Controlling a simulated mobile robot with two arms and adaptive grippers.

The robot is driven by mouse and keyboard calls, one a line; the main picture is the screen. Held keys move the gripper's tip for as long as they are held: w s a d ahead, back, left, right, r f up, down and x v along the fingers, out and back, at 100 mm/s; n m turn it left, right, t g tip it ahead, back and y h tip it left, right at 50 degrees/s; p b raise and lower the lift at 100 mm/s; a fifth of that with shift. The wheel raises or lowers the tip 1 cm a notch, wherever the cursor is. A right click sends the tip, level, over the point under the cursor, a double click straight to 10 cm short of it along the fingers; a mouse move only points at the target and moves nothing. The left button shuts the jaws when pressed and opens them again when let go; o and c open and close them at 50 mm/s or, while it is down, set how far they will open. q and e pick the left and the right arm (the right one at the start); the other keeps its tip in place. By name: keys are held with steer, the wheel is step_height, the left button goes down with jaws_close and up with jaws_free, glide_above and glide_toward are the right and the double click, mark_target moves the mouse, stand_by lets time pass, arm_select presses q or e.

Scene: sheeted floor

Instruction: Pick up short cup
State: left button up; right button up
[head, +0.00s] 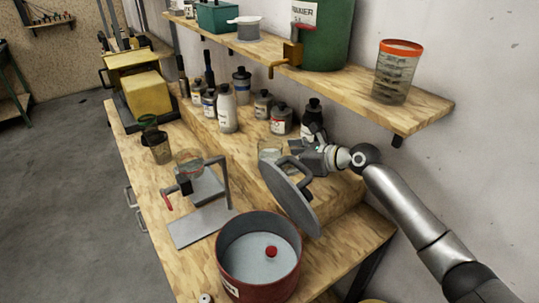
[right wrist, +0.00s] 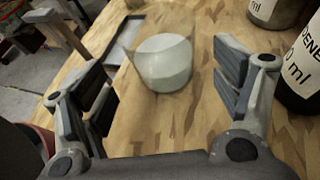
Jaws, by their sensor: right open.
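A short clear glass cup (head: 269,151) stands on the raised wooden step of the bench, just left of my right gripper (head: 306,154). In the right wrist view the cup (right wrist: 164,62) is clear with a pale whitish base and stands upright on the wood. It is ahead of and between the spread fingers of my right gripper (right wrist: 162,90), apart from both. My right gripper is open and empty. In the head view its fingertips are partly hidden behind the lid's handle. My left gripper is not in view.
A grey lid (head: 290,197) with a handle stands tilted beside a red pot (head: 226,262), close to my right gripper. Dark-capped bottles (head: 281,120) line the back. A metal stand (head: 204,220) is on the left, and a wall shelf (head: 340,90) overhangs.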

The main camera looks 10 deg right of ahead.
steer(key=shift+p+x, duration=0.55)
steer(key=shift+x, duration=2.35)
steer(key=shift+d, duration=0.2)
steer(key=c, duration=1.2)
